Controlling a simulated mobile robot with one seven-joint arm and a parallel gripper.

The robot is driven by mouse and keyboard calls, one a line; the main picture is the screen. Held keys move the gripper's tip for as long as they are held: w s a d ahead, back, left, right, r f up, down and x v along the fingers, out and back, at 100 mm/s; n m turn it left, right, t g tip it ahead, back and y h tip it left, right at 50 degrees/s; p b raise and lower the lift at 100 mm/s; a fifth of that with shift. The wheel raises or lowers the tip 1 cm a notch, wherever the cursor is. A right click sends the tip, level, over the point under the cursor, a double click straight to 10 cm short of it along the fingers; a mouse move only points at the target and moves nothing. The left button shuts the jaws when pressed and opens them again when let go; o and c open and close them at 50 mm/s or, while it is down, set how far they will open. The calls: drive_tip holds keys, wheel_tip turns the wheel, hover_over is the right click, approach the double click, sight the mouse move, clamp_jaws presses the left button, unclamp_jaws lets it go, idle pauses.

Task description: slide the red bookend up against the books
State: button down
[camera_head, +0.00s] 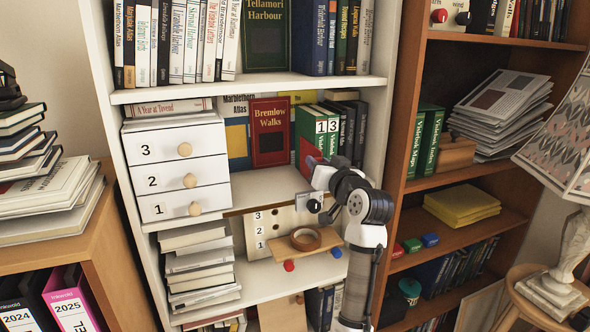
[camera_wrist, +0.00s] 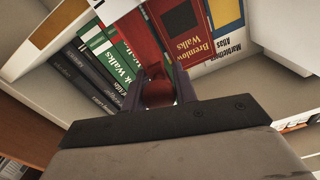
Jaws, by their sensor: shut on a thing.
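The red bookend (camera_head: 307,152) stands on the middle shelf of the white bookcase, at the left side of the row of green and dark books (camera_head: 328,128). My gripper (camera_head: 316,168) reaches in from the right and is shut on the bookend. In the wrist view, the red bookend (camera_wrist: 157,92) shows between the two fingers of my gripper (camera_wrist: 160,88). The green books (camera_wrist: 112,50) stand beside it there. My gripper hides part of the bookend, and I cannot tell whether it touches the books.
A red Bremlow Walks book (camera_head: 269,132) faces out behind the bookend. A white drawer unit (camera_head: 177,170) stands left on the same shelf, with bare shelf (camera_head: 262,187) between. Below are a tape roll (camera_head: 305,239) on a wooden piece and stacked books (camera_head: 200,262).

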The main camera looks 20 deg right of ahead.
drive_tip(key=shift+d, duration=1.2)
drive_tip(key=shift+r, duration=0.1)
drive_tip(key=c, duration=1.4)
unclamp_jaws()
drive_tip(key=shift+d, duration=0.1)
drive_tip(key=s+b, duration=0.2)
drive_tip(key=s, duration=0.5)
drive_tip(key=s+b, duration=0.2)
drive_tip(key=s, duration=0.4)
drive_tip(key=shift+s+d, duration=0.2)
drive_tip(key=shift+s, duration=0.2)
